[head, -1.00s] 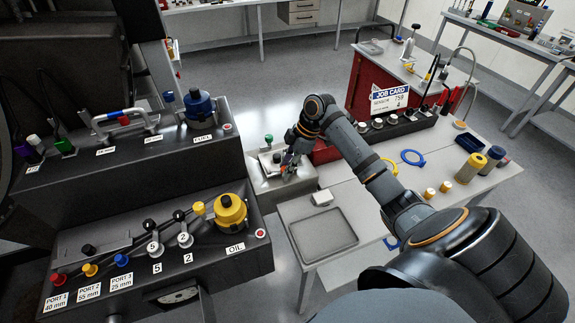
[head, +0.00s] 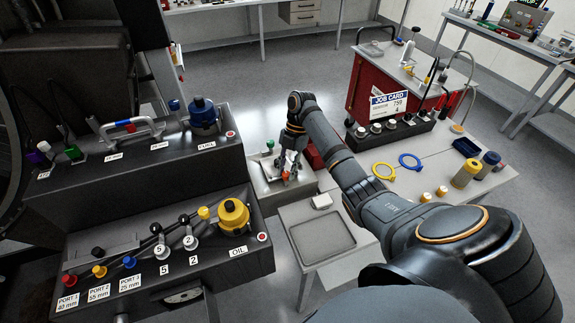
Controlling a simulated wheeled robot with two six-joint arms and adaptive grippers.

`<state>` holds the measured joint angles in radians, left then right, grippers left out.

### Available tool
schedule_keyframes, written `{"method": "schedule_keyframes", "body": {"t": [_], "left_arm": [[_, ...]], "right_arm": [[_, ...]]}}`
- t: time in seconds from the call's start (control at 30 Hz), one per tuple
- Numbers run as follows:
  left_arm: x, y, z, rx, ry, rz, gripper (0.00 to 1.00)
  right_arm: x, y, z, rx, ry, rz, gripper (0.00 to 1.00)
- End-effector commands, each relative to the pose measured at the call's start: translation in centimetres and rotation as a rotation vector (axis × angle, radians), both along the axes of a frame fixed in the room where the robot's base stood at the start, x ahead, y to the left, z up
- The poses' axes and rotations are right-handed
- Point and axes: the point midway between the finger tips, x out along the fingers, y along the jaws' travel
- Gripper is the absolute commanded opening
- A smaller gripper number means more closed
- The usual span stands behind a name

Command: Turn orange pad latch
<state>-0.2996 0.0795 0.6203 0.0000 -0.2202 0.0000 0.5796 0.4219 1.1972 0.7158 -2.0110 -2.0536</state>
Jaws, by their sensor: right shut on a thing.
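My right gripper (head: 288,177) points down over a low pale grey pad box (head: 266,185) on the floor area beyond the bench. It is shut on a small orange part, the orange pad latch (head: 286,173), which is mostly hidden by the fingers. A green knob (head: 270,144) stands on the box just left of the gripper. How far the latch is turned cannot be told at this size. My left gripper is not in view.
At left are dark stepped panels with a blue FUEL cap (head: 203,112), a yellow OIL cap (head: 233,216) and several levers.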

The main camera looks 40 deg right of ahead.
Motion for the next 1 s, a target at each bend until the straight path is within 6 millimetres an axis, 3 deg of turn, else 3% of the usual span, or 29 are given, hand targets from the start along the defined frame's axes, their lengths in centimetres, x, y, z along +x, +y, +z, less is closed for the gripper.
{"method": "schedule_keyframes", "body": {"t": [0.2, 0.8, 0.83, 1.0], "left_arm": [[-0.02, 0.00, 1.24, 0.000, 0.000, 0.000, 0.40], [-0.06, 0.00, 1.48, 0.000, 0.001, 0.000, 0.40], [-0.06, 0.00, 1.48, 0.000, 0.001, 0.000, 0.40], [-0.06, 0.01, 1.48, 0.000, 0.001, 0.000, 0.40]], "right_arm": [[0.15, 0.07, 0.29, 0.001, -0.004, 0.081, 0.00], [0.17, 0.04, 0.07, 0.000, -0.005, 0.118, 0.00], [0.17, 0.04, 0.07, 0.000, -0.005, 0.118, 0.27], [0.14, 0.04, 0.04, 0.000, -0.004, 0.118, 0.49]]}}
